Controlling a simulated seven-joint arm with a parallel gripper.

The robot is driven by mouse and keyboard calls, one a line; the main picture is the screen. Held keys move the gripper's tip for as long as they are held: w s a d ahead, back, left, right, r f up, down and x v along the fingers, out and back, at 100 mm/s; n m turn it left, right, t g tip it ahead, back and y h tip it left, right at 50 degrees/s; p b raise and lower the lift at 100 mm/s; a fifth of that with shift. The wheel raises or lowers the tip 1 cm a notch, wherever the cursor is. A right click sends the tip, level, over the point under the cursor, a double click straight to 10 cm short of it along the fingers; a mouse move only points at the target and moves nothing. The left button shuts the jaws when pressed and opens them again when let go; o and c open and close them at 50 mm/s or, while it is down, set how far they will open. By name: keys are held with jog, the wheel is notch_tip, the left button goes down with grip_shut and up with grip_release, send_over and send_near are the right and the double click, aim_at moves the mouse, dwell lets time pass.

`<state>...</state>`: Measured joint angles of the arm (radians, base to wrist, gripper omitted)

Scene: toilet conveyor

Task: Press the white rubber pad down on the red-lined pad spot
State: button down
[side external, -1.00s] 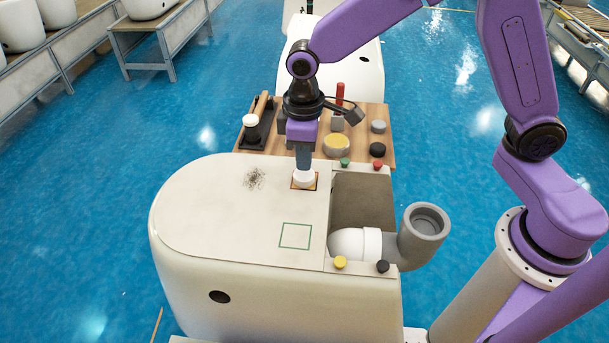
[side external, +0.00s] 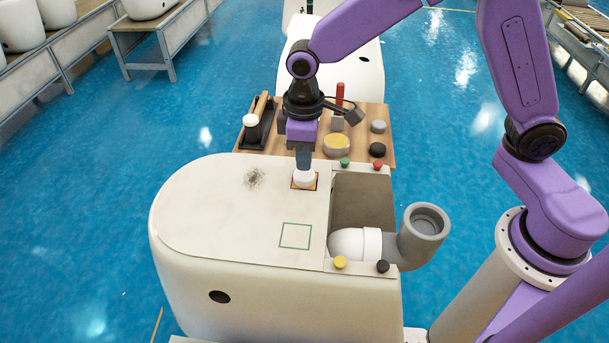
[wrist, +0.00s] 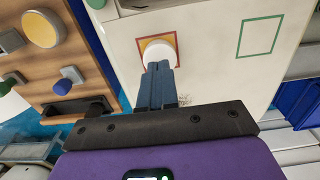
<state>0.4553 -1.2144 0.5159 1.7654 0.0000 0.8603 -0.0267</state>
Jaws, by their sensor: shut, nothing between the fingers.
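The white rubber pad (side external: 304,180) sits inside the red-lined pad spot (side external: 294,187) on the white toilet body's top (side external: 230,205). The pad also shows in the wrist view (wrist: 158,50), within the red outline (wrist: 140,44). My gripper (side external: 303,166) points straight down with its fingers shut and empty. Its fingertips are right at the top of the pad and appear to touch it. The fingers hide part of the pad in both views.
A green-lined square (side external: 296,236) on the top is empty. A dark speckled patch (side external: 254,178) lies to the left. A grey pipe elbow (side external: 424,232) and several coloured knobs are at the right. A wooden board (side external: 356,158) with parts stands behind.

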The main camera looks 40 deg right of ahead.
aim_at(304, 173)
jog(key=shift+f, duration=0.85)
dwell(0.5)
jog(key=shift+s+f, duration=0.1)
jog(key=shift+f, duration=0.1)
dwell(0.9)
jog(key=shift+r, duration=0.1)
jog(key=shift+r, duration=3.55)
jog(key=s+d+n, duration=0.1)
jog(key=s+d, duration=0.6)
jog(key=s, duration=0.5)
jog(key=s+d+r+n, duration=0.1)
jog(key=s+d+n, duration=0.1)
jog(key=s+d, duration=0.6)
jog(key=s, duration=0.3)
jog(key=shift+s+d+n, duration=0.25)
jog(key=shift+s+n, duration=0.05)
jog(key=shift+s, duration=0.05)
jog(key=shift+r, duration=0.15)
